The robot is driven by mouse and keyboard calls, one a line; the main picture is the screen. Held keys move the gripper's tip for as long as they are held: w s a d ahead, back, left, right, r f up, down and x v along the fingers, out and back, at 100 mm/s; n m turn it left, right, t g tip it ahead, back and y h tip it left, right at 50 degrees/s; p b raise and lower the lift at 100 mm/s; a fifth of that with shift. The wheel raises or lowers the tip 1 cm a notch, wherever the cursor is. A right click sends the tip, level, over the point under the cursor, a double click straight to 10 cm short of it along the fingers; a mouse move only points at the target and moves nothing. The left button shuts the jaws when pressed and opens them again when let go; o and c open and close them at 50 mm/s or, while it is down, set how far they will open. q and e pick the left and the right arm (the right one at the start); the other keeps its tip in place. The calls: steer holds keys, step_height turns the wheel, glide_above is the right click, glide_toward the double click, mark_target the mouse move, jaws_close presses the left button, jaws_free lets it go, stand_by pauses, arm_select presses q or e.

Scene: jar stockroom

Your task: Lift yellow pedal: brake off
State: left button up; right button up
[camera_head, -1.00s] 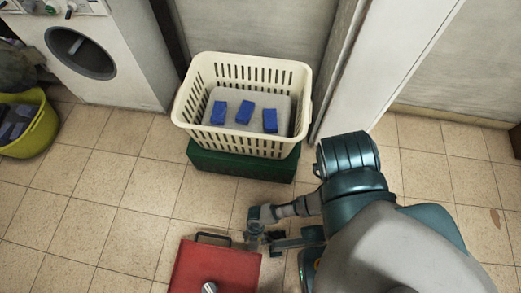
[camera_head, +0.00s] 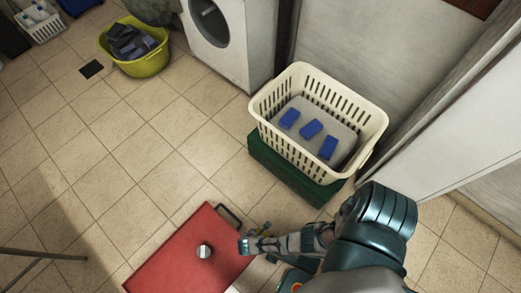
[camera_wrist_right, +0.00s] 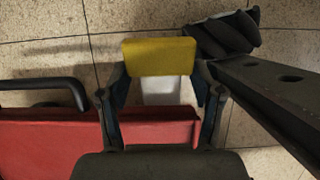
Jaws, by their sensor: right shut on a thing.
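The yellow pedal (camera_wrist_right: 160,57) lies between the fingertips of my right gripper (camera_wrist_right: 162,78) in the right wrist view, and the fingers are shut on it. In the head view my right gripper (camera_head: 263,243) is at the far right corner of a red platform (camera_head: 180,258), beside its dark handle; only a small bit of yellow shows there. The red platform also fills the lower left of the right wrist view (camera_wrist_right: 50,145). A pale block (camera_wrist_right: 168,92) shows behind the pedal. I cannot tell whether the pedal is raised. My left gripper is not in view.
A dark handle (camera_head: 229,215) rises at the platform's far edge, and a silver knob (camera_head: 204,252) sits on top. A cream basket (camera_head: 265,103) with several blue blocks stands on a green base (camera_head: 290,172). A yellow-green tub (camera_head: 145,64) stands farther left. Floor between is clear.

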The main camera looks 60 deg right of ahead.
stand_by(0.5)
steer(key=o, duration=1.7)
steer(key=shift+s, duration=0.1)
steer(key=shift+a+r, duration=0.3)
steer(key=shift+r, duration=0.2)
steer(key=v, duration=1)
steer(key=shift+a+r, duration=0.3)
